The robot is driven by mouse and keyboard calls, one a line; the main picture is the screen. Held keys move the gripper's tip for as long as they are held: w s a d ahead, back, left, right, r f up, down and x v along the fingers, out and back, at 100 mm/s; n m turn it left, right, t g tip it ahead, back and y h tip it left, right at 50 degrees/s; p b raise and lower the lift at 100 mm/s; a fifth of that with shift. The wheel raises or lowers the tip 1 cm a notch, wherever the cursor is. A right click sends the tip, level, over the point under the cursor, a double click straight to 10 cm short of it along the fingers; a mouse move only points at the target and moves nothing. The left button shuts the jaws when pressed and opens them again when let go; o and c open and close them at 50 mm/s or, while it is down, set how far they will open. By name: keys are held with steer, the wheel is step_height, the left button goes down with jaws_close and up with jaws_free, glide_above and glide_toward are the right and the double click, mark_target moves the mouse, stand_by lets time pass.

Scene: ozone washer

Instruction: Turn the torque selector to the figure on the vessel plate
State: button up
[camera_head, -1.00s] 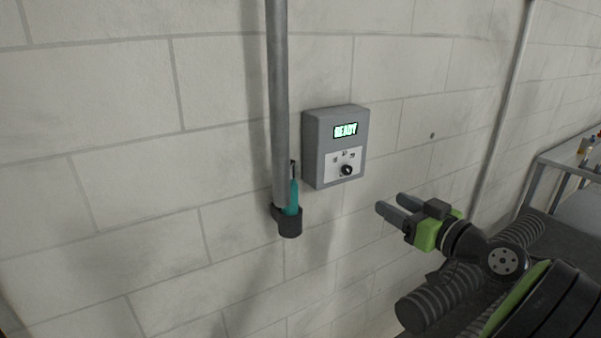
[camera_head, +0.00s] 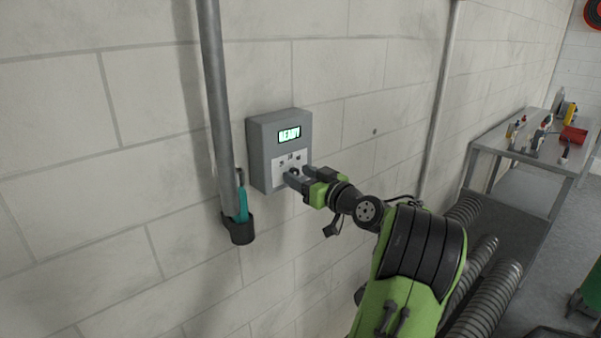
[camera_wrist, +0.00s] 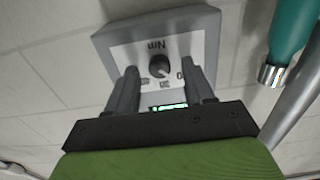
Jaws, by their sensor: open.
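The torque selector is a small dark round knob (camera_wrist: 159,66) on the white panel of a grey wall box (camera_head: 262,160). The box's lit display (camera_head: 290,134) reads READY. In the wrist view the box appears upside down, with "Nm" above the knob and position labels below it, too small to read surely. My gripper (camera_wrist: 162,82) is open, its two fingers spread to either side of the knob; I cannot tell whether they touch it. In the head view my gripper (camera_head: 298,178) is at the box's lower front and partly hides the knob. I see no vessel plate.
A vertical grey pipe (camera_head: 215,90) runs left of the box, with a teal tool (camera_head: 242,200) in a black holder (camera_head: 238,230) at its foot. A table (camera_head: 520,152) with small items and a red bin (camera_head: 573,134) stands at the right.

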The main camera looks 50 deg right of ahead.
steer(key=shift+w, duration=0.25)
steer(key=shift+c, duration=0.4)
jaws_close()
